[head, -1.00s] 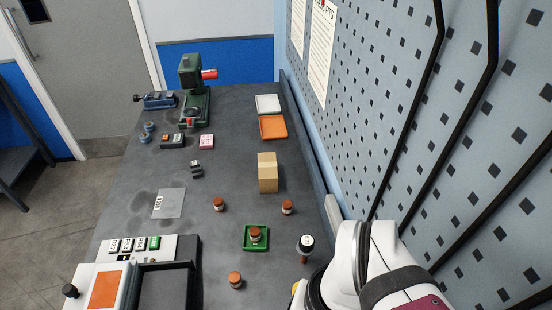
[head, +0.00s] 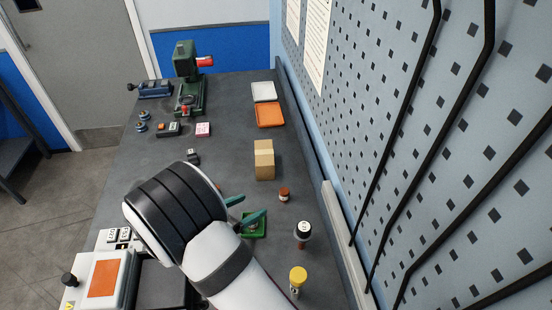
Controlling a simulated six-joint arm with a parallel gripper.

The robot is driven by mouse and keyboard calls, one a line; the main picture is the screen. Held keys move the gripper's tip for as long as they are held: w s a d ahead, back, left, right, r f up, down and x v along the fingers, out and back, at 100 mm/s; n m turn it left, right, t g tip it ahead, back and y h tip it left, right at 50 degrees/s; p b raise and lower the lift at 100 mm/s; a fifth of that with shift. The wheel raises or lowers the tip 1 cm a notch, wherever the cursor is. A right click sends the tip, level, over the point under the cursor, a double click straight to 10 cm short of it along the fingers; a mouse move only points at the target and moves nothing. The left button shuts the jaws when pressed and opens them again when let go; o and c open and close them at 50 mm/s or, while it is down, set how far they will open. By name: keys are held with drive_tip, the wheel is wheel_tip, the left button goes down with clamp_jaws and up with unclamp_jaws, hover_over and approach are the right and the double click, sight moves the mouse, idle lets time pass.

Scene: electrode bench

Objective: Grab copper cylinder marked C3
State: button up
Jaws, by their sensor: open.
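My gripper (head: 244,209) is open, its two teal fingers apart above the green tray (head: 259,232). The arm's large black and white wrist covers the area to the left of the tray. One copper-topped cylinder (head: 284,194) stands upright on the bench, right of the fingers and apart from them. A small brown edge of another copper cylinder (head: 219,188) shows just behind the wrist. What stands in the green tray is mostly hidden by a finger. The cylinder nearer the front is hidden by my arm. No C3 mark can be read on any cylinder.
A cardboard-coloured block (head: 264,162) stands behind the cylinders. A black jar with a white top (head: 303,231) and a yellow-topped piece (head: 297,277) stand at the right. Orange (head: 270,116) and white (head: 264,91) trays lie farther back. A pegboard wall (head: 430,150) bounds the right side.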

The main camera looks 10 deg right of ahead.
sight(283, 192)
drive_tip(key=x, duration=1.5)
drive_tip(key=shift+w+d+f, duration=0.1)
drive_tip(key=shift+d+f, duration=0.2)
drive_tip(key=shift+f, duration=0.05)
clamp_jaws()
